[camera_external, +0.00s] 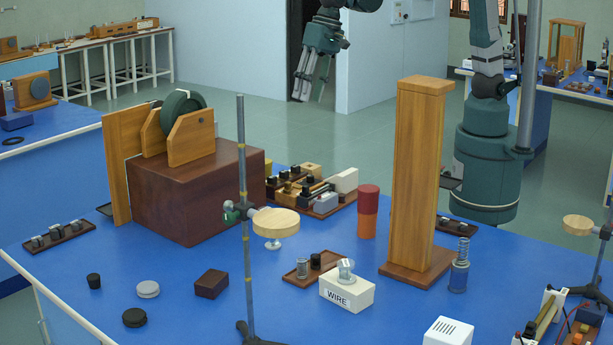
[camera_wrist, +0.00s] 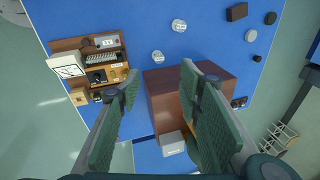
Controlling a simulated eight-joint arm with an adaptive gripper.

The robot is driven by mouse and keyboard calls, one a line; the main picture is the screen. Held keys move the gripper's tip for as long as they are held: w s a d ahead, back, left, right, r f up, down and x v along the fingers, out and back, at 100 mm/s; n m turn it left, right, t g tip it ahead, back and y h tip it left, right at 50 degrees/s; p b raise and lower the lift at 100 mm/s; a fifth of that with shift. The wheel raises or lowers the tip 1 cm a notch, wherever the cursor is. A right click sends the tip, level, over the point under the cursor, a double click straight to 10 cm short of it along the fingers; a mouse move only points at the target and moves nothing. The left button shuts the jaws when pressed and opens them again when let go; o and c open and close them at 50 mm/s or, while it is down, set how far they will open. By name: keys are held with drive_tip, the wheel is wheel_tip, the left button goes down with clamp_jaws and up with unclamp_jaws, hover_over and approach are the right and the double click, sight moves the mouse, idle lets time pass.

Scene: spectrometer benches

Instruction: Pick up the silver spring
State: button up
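A silver coiled spring (camera_external: 463,249) stands upright on a dark blue cylinder (camera_external: 458,276) on the blue bench, right of the tall wooden column, in the external view. A small silver cylinder (camera_external: 302,268) on a brown tray may also be coiled; it is too small to tell. My gripper (camera_external: 312,90) hangs high beyond the far side of the bench, well away from the spring. In the wrist view my gripper (camera_wrist: 159,78) has its two green pads wide apart with nothing held between them. I cannot make out the spring in the wrist view.
The tall wooden column (camera_external: 415,170) stands close left of the spring. A large brown box (camera_external: 195,195) with a wooden wheel stand fills the left. A metal rod stand (camera_external: 246,210) rises mid-bench. A white WIRE box (camera_external: 347,291) and red-orange cylinder (camera_external: 367,212) stand nearby.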

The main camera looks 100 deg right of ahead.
drive_tip(key=w+a+f+m+g+b, duration=0.1)
drive_tip(key=w+a+f+m, duration=0.15)
drive_tip(key=a+f, duration=0.55)
drive_tip(key=w+a+f+m+g+b, duration=0.15)
drive_tip(key=w+a+f, duration=0.35)
drive_tip(key=a, duration=0.5)
drive_tip(key=m+h+b, duration=0.1)
drive_tip(key=m+b, duration=0.1)
drive_tip(key=m, duration=0.2)
hover_over(302, 259)
wheel_tip(302, 259, down, 17)
drive_tip(key=shift+w+f, duration=0.1)
drive_tip(key=shift+f, duration=0.1)
drive_tip(key=shift+a+f, duration=0.1)
drive_tip(key=shift+f, duration=0.05)
drive_tip(key=shift+f, duration=1.3)
drive_tip(key=shift+f, duration=2.6)
